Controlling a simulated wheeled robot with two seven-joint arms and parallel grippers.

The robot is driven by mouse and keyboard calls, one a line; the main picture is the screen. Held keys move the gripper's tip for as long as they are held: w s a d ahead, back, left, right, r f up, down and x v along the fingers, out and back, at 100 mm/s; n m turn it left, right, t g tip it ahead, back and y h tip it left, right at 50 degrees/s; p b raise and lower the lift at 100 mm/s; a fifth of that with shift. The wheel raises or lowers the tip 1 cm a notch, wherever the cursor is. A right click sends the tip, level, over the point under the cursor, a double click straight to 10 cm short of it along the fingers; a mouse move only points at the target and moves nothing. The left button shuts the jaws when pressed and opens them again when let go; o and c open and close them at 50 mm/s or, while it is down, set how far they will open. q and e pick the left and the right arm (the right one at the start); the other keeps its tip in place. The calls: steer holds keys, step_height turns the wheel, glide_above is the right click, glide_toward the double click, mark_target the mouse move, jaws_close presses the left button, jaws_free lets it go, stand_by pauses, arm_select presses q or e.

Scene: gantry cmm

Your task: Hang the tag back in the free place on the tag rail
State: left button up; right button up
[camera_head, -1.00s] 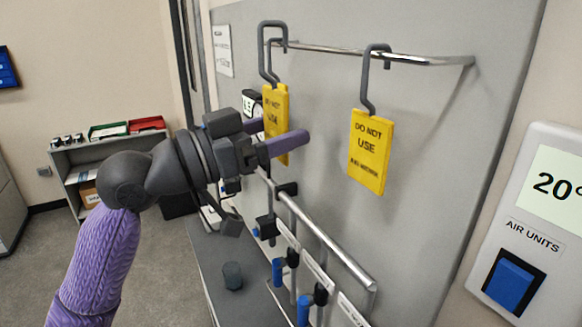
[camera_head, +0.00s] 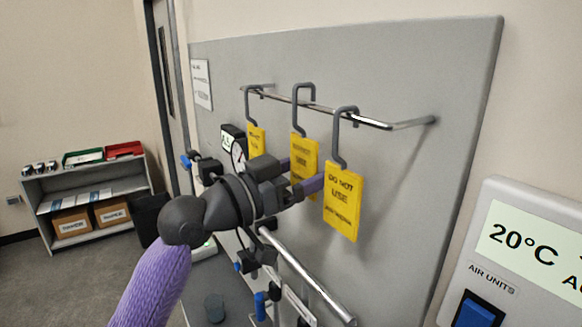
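Three yellow DO NOT USE tags with grey hooks show at the chrome tag rail (camera_head: 380,123). The left tag (camera_head: 257,138) and the right tag (camera_head: 343,212) hang from the rail. The middle tag (camera_head: 304,150) is upright between them, its hook at the rail; I cannot tell whether the hook rests on it. My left gripper (camera_head: 300,176) is at this middle tag, one purple finger across its front and the other partly hidden behind it. It appears shut on the tag. My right gripper is not in view.
The grey panel (camera_head: 440,70) stands close behind the rail. A lower chrome bar (camera_head: 305,272) with blue-handled items lies below my gripper. A dial gauge (camera_head: 239,155) is behind my arm. A display with a blue button (camera_head: 478,312) is at right. A shelf (camera_head: 90,200) stands far left.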

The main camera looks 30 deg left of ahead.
arm_select(q)
steer(key=shift+f+b, duration=0.3)
steer(key=shift+f, duration=0.35)
steer(key=o, duration=0.7)
